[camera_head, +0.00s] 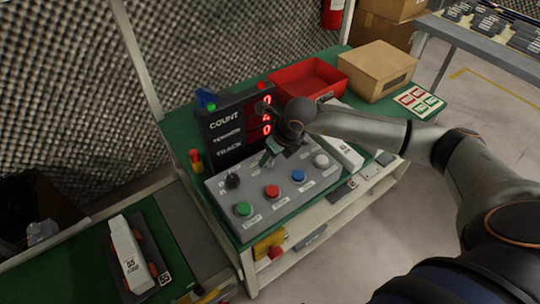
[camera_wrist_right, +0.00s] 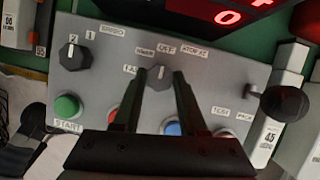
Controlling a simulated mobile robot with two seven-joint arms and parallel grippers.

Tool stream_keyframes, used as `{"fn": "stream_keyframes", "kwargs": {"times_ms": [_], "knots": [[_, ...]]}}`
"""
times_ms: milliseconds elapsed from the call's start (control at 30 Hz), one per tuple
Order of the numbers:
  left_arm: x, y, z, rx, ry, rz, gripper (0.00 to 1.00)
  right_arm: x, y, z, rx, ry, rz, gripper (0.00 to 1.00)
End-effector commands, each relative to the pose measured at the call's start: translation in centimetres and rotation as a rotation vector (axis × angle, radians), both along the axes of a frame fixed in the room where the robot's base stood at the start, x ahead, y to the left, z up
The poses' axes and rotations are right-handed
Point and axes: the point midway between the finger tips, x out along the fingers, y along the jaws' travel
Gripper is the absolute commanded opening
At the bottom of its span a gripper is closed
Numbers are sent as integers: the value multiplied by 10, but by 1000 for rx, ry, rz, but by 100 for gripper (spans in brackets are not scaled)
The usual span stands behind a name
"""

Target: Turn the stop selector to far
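The stop selector (camera_wrist_right: 158,78) is a dark grey knob on the grey control panel (camera_head: 225,205). Its pale pointer mark seems to point up near the OFF label; a partly covered label beginning "FA" is at its left. My right gripper (camera_wrist_right: 158,98) is over the panel with its two dark fingers apart, one on each side of the knob as seen in the wrist view. Whether they touch it cannot be told. In the head view my right gripper (camera_head: 270,156) largely hides the selector. My left gripper is not in view.
A black two-position knob (camera_wrist_right: 75,55) is at the left. Green (camera_head: 243,209), red (camera_head: 272,191), blue (camera_head: 298,176) and white (camera_head: 321,160) buttons line the panel front. A black ball-ended lever (camera_wrist_right: 284,102) is at the right. The display box (camera_head: 228,128) stands behind.

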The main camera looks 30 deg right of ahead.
Motion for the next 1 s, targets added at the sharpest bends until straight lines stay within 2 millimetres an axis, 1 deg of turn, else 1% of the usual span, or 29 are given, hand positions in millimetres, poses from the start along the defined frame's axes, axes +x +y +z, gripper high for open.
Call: {"fn": "stream_keyframes", "kwargs": {"times_ms": [33, 333, 600, 767, 1000], "knots": [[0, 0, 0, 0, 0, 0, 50, 0, 0, 0, 0, 0, 0, 34], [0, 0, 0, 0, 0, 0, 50, 0, 0, 0, 0, 0, -1, 0], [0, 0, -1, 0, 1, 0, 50, 0, 0, 0, 1, 0, 4, 0], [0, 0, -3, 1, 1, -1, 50, 0, -1, -1, 1, 0, 36, 0], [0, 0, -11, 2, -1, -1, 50, 1, -2, -2, 2, -1, 174, 0]]}}
